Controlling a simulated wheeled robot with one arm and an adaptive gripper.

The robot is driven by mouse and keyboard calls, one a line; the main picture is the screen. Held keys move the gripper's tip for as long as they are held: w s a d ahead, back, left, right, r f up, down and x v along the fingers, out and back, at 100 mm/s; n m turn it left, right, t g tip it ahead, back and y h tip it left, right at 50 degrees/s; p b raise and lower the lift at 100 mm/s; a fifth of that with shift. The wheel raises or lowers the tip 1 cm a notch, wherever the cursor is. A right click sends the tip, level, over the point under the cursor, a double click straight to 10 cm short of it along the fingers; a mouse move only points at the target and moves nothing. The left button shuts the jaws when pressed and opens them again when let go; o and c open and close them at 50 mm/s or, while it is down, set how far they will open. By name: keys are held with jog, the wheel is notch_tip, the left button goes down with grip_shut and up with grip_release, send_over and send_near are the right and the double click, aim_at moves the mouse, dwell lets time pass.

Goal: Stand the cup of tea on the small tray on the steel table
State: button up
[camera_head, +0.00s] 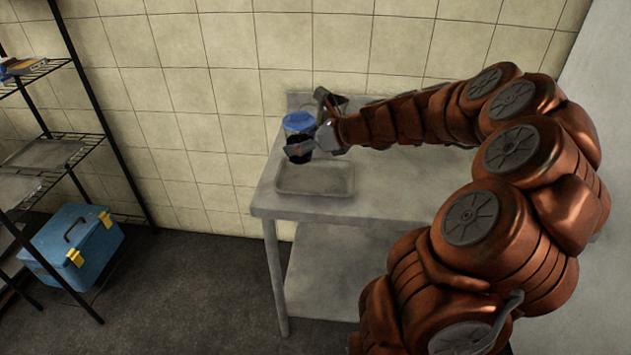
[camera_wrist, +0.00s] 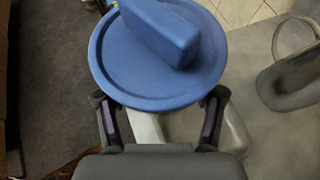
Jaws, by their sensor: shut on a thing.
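My gripper (camera_head: 311,131) is over the left part of the steel table (camera_head: 385,208). It is shut on a cup with a round blue lid (camera_head: 299,122). In the wrist view the blue lid (camera_wrist: 160,72), with a raised bar across its top, fills the space ahead of the fingers (camera_wrist: 160,122). The lid hides the cup's body and any tea. The small grey tray (camera_head: 314,192) lies on the table, just in front of and partly under the cup in the head view. I cannot tell whether the cup touches the tray.
A grey metal vessel with a loop handle (camera_wrist: 290,78) stands right of the lid in the wrist view. A tiled wall (camera_head: 230,90) closes the back. A black wire rack (camera_head: 95,100) stands at left, with a blue box (camera_head: 75,245) low down. Floor shows between rack and table.

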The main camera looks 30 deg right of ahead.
jog(key=s+d+f+n+y, duration=0.1)
jog(key=s+d+f, duration=0.2)
jog(key=s, duration=0.4)
jog(key=s+d+f+n, duration=0.1)
jog(key=s+d+f, duration=0.2)
jog(key=s, duration=0.4)
jog(key=p, duration=0.2)
send_over(316, 179)
jog(key=shift+a+f+g, duration=0.1)
jog(key=shift+f+g, duration=0.3)
jog(key=shift+f, duration=0.05)
jog(key=shift+f+p, duration=0.6)
jog(key=shift+f, duration=1.2)
jog(key=shift+f, duration=0.1)
jog(key=o, duration=1.3)
